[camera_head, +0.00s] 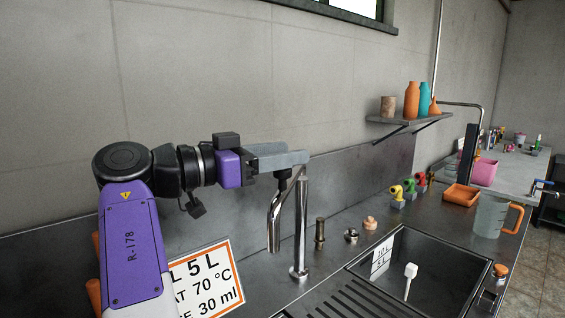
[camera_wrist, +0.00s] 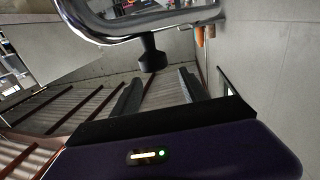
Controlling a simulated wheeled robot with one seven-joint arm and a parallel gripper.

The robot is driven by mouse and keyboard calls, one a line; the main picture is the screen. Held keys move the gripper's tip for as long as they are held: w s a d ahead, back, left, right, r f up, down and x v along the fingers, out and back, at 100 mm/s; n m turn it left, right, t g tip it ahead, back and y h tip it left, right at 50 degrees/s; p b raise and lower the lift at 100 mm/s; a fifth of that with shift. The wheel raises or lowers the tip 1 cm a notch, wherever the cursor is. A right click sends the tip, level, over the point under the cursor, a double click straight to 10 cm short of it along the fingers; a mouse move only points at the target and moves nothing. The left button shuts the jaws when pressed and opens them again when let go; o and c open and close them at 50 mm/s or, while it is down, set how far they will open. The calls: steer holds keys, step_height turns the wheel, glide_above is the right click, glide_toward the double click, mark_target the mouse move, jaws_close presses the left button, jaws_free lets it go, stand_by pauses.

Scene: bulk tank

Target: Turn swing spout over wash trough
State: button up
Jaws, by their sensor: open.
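The swing spout (camera_head: 275,220) is a chrome tube on an upright chrome column (camera_head: 300,230) behind the trough. Its outlet hangs down left of the column, over the counter and outside the basin. The wash trough (camera_head: 430,272) is a dark sunken basin to the right. My gripper (camera_head: 305,158) is at the top of the spout, with its fingers reaching right past the column. In the wrist view the chrome spout (camera_wrist: 150,27) crosses the top, with a dark knob (camera_wrist: 151,55) below it. The open fingers (camera_wrist: 160,82) point toward the knob; contact cannot be told.
A ribbed drainboard (camera_head: 375,292) lies left of the basin. Small fittings (camera_head: 351,236) stand behind it. A clear jug (camera_head: 490,216) and an orange tray (camera_head: 461,195) are at right. A shelf (camera_head: 395,126) with bottles is on the wall. A sign (camera_head: 205,278) stands front left.

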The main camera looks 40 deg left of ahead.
step_height(320, 180, up, 16)
steer(key=p, duration=1)
